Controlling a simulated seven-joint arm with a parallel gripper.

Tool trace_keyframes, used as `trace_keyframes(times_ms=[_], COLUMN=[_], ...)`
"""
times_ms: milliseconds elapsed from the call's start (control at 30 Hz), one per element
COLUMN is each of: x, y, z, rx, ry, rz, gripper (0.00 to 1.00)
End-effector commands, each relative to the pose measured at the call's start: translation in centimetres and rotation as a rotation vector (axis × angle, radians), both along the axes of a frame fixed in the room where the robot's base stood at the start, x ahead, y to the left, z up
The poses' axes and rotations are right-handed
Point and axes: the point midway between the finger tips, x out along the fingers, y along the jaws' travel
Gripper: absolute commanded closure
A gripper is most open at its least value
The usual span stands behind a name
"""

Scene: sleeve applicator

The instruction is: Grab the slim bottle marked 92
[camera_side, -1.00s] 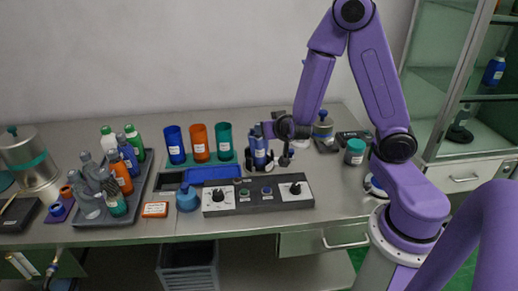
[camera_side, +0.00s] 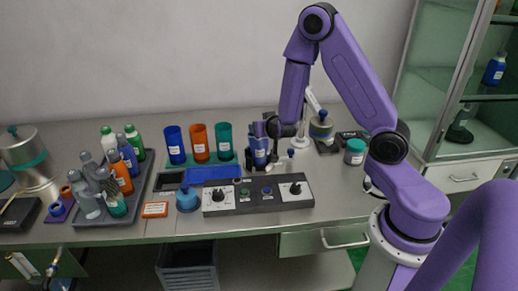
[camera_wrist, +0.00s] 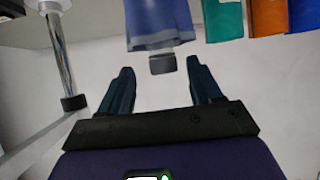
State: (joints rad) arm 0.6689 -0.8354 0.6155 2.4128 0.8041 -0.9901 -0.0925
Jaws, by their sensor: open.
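Several bottles stand in a grey tray (camera_side: 140,190) at the left of the side view: grey ones (camera_side: 87,203), an orange one (camera_side: 122,178), a blue one (camera_side: 128,156) and green ones (camera_side: 138,140). Their labels are too small to read, so I cannot tell which is marked 92. My gripper (camera_side: 257,128) is at a blue labelled piece (camera_side: 260,155) behind the control panel. In the wrist view my gripper (camera_wrist: 160,68) is open, with a blue body (camera_wrist: 160,22) and its dark grey end (camera_wrist: 162,64) in line between the fingertips. No grip shows.
Blue (camera_side: 175,146), orange (camera_side: 199,143) and teal (camera_side: 224,142) cups stand left of my gripper. The control panel (camera_side: 258,196) lies in front, with a blue funnel-shaped piece (camera_side: 187,200) beside it. A metal pot (camera_side: 28,155) stands far left.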

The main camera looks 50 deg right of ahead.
Motion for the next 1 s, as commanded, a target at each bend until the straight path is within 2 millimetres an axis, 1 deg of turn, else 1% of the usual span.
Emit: trace_keyframes(times_ms=[133, 300, 433, 767, 800, 867, 900, 933, 967, 1000], x=[1.0, 2.8, 3.7, 4.0, 4.0, 4.0, 4.0, 4.0, 4.0, 4.0], y=[-0.5, -1.4, -2.0, -2.2, -2.2, -2.2, -2.2, -2.2, -2.2, -2.2], z=[-0.5, -1.5, -2.1, -2.3, -2.3, -2.3, -2.3, -2.3, -2.3, -2.3], rx=[-0.001, -0.001, 0.0, -0.001, -0.001, -0.001, -0.001, -0.001, -0.001, -0.001], ry=[-0.001, 0.001, 0.0, 0.0, 0.0, 0.0, 0.0, 0.0, 0.0, 0.0], rz=[-0.001, -0.002, -0.001, 0.0, 0.0, 0.0, 0.0, 0.0, 0.0, 0.0], gripper=[0.36, 0.36, 0.36, 0.36, 0.49, 0.69, 0.81, 0.91, 1.0, 1.0])
